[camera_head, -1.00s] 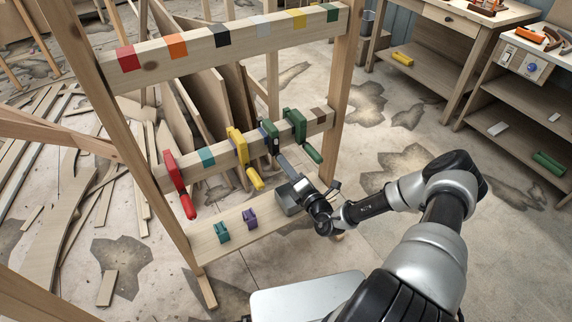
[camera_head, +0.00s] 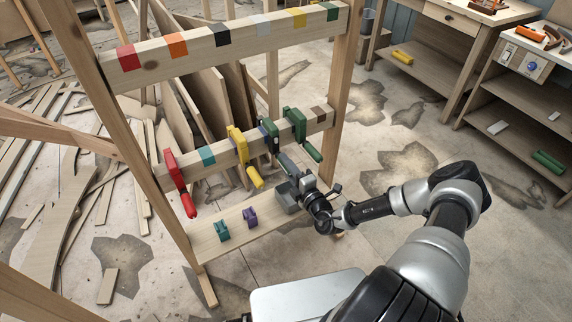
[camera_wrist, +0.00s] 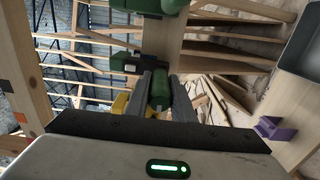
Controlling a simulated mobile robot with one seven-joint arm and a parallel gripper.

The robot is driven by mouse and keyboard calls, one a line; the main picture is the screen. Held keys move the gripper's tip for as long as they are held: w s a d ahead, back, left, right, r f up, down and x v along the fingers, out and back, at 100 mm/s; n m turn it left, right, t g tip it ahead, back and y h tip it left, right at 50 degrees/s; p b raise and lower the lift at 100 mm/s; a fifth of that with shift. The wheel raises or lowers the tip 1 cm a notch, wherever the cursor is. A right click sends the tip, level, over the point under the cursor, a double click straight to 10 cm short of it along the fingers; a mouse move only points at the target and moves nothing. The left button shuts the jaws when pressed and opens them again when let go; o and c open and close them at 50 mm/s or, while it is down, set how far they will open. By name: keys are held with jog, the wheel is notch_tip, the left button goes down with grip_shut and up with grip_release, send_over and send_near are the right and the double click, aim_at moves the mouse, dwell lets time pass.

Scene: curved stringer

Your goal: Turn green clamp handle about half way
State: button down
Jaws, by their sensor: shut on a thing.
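Two green clamps hang on the middle rail. The left green clamp (camera_head: 270,138) has its handle pointing down toward my gripper (camera_head: 290,168). The right green clamp (camera_head: 297,122) has a free green handle slanting down to the right. In the wrist view, the two grey fingers of my gripper (camera_wrist: 162,92) stand on either side of a green handle (camera_wrist: 160,88) and are shut on it. The green clamp body shows above the fingertips. The handle's lower end is partly hidden by the fingers and palm.
A yellow clamp (camera_head: 238,142) and a red clamp (camera_head: 171,168) hang farther left on the same rail. Small teal (camera_head: 222,231) and purple (camera_head: 250,217) pieces and a grey box (camera_head: 286,198) sit on the lower shelf. Floor to the right of the frame is clear.

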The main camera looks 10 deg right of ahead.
jog(key=c, duration=1.5)
grip_release()
jog(key=p+v, duration=0.1)
jog(key=v, duration=1.6)
jog(key=shift+s, duration=0.25)
